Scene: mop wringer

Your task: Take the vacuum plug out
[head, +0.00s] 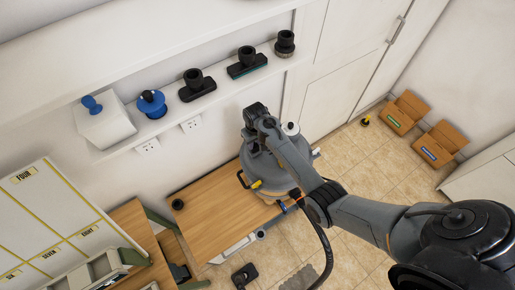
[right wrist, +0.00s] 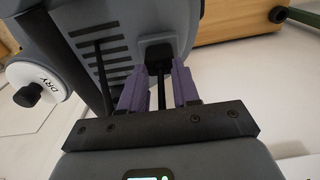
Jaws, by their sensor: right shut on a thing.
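The grey vacuum (head: 262,172) stands beside the wooden bench, partly hidden behind my right arm. My right gripper (right wrist: 161,78) is at the vacuum body (right wrist: 95,30), its purple fingers closed around a thin black part. That part runs up to a black block (right wrist: 157,50) on the vacuum's side, which looks like the plug or its socket; I cannot tell where one ends and the other begins. A white knob marked DRY (right wrist: 40,80) sits on the vacuum at left. In the head view my right gripper is hard to make out over the vacuum. My left gripper is out of view.
A wooden bench (head: 215,212) stands left of the vacuum. Wall sockets (head: 148,147) lie below a shelf (head: 120,150) with several black attachments. Cardboard boxes (head: 440,145) stand on the tiled floor at right. A dark floor tool (head: 244,275) lies near the bench.

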